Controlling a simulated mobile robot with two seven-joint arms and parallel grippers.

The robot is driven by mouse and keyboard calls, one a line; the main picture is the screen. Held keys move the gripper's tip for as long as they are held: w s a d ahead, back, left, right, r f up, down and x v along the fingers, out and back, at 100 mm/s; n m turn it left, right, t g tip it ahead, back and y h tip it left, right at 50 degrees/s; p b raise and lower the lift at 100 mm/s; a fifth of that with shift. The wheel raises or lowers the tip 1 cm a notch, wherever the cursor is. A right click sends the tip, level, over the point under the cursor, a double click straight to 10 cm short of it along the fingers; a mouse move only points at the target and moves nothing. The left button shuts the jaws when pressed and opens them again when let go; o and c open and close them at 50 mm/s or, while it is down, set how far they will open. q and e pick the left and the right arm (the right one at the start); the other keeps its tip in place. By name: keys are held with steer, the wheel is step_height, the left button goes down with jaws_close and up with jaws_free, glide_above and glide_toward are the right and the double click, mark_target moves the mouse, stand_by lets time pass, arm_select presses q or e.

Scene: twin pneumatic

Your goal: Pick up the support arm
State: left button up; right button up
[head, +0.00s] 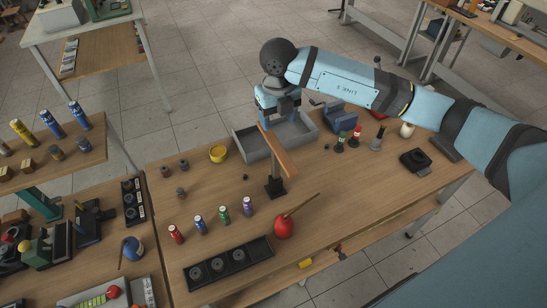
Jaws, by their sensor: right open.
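What looks like the support arm is a long orange-brown bar (279,152) with a dark square foot (275,187) at its near end. It slants over the wooden table, its far end by the grey tray. My right gripper (277,118) points down just above the bar's far end, over the tray. Its jaws are open, with a finger close to the bar's far end; I cannot tell whether they touch. My left gripper is not in view.
A grey open tray (247,146) lies below my right gripper. Several coloured cylinders and a black three-hole rack (228,262) stand at the front. A red bulb with a stick (284,228) is right of them. A yellow cup (218,154) sits left of the tray.

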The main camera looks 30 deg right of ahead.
mark_target(277, 145)
step_height(277, 145, down, 6)
steer(key=b, duration=0.2)
steer(key=shift+w+b, duration=0.1)
steer(key=shift+b, duration=0.2)
steer(key=shift+f+b, duration=0.3)
steer(key=shift+f, duration=0.55)
step_height(277, 145, down, 4)
steer(key=shift+f+b, duration=0.15)
steer(key=shift+b, duration=0.95)
steer(key=shift+c, duration=1.1)
jaws_close()
steer(key=shift+r, duration=0.2)
